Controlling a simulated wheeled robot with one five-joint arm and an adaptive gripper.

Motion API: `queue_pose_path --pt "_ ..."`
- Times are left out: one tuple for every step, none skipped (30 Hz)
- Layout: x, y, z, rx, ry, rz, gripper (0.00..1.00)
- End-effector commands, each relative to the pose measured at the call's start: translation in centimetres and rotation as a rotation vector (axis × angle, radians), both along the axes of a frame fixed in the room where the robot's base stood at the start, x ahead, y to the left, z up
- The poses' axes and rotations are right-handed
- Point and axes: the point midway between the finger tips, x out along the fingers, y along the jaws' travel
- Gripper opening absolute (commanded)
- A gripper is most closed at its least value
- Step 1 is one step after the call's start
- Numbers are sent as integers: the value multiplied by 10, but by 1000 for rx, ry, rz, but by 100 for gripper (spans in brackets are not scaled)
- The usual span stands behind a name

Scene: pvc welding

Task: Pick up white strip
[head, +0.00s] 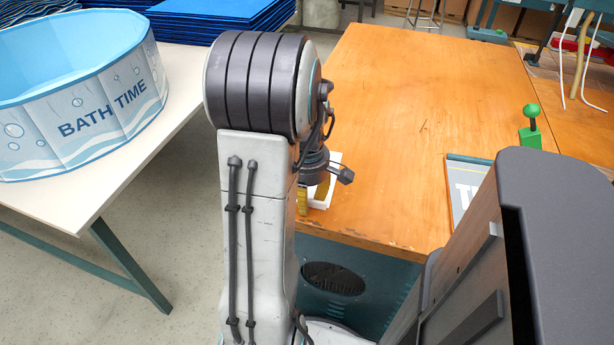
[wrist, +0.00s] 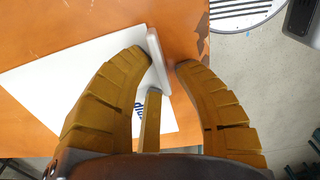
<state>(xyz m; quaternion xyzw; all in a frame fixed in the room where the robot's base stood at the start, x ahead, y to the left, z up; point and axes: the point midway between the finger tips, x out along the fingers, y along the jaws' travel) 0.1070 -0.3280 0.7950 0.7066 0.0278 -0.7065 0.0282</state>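A narrow white strip (wrist: 158,62) shows in the wrist view, along the right edge of a flat white sheet (wrist: 75,82) with dark blue print. My gripper (wrist: 162,62) has yellow segmented fingers. It is open, with the left and right fingertips on either side of the strip. A gap shows between the right fingertip and the strip; whether the left fingertip touches it I cannot tell. A third finger rises from below between them. In the head view my arm mostly hides my gripper (head: 303,200) and the white sheet (head: 322,197) at the table's near left corner.
The orange wooden table (head: 385,120) is largely clear. A framed board (head: 464,185) and a green-knobbed tool (head: 531,125) are on its right. A white table (head: 180,85) with a "BATH TIME" tub (head: 85,110) stands at left, with floor between the tables.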

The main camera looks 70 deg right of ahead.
Motion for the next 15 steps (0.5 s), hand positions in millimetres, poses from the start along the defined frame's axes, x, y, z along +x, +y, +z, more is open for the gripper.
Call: queue_pose_path --pt "0 0 0 0 0 0 28" --pt "0 0 0 0 0 0 28" --pt "0 0 0 0 0 0 28" --pt "0 0 0 0 0 0 28" --pt "0 0 0 0 0 0 31" --pt "0 0 0 0 0 0 27" --pt "0 0 0 0 0 0 24" --pt "0 0 0 0 0 0 22" --pt "0 0 0 1 0 0 18" --pt "0 0 0 0 0 0 16" --pt "0 0 0 1 0 0 13" --pt "0 0 0 1 0 0 9" --pt "0 0 0 1 0 0 7" --pt "0 0 0 0 0 0 4" --pt "0 0 0 0 0 0 0"
